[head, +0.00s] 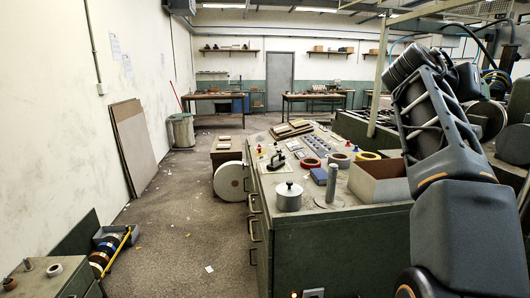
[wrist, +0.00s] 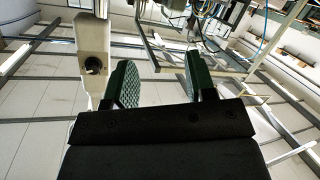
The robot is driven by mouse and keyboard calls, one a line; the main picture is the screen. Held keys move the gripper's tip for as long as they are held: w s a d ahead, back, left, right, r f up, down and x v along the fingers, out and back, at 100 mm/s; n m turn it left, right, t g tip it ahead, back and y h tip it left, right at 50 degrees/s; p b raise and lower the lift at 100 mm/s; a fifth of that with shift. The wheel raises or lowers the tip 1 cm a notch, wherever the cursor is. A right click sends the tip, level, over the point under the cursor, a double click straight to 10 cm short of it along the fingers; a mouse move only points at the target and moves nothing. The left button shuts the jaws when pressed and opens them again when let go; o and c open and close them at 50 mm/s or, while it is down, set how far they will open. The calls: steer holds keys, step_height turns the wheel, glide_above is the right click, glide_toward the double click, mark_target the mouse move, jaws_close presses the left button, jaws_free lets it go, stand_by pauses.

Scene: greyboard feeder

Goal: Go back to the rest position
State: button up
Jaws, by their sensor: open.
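My gripper (wrist: 163,78) shows in the wrist view with its two green-padded fingers apart and nothing between them. Behind the fingers, the wrist view shows ceiling panels, beams and cables. In the head view my arm stands folded up at the right side, above the right end of the green console (head: 330,228). I cannot make out the fingers in the head view. The arm hides part of the machinery behind it.
The console top holds a grey metal pot (head: 289,197), a blue block (head: 332,183), an upright post, tape rolls (head: 338,160) and an open box (head: 378,183). A bin (head: 181,131) and leaning boards (head: 133,147) stand left. The floor between is mostly clear.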

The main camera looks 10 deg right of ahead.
steer(key=w+a+f+n+t+y+p, duration=0.15)
steer(key=a+f+n+y, duration=0.35)
steer(key=f, duration=0.6)
steer(key=w+a+f+n+t+y+p, duration=0.1)
steer(key=w+a+f+n+y+p, duration=0.2)
steer(key=a+f, duration=0.6)
steer(key=s+a+f+n+g+y+p, duration=0.1)
steer(key=s+a+f+y+p, duration=0.2)
steer(key=s+a+f, duration=0.3)
steer(key=s+a+f+n+g+y+p, duration=0.1)
steer(key=s+a+f+y+p, duration=0.3)
steer(key=a, duration=0.6)
steer(key=s+f, duration=0.2)
steer(key=s, duration=0.1)
steer(key=shift+a+n, duration=0.25)
steer(key=shift+n, duration=0.05)
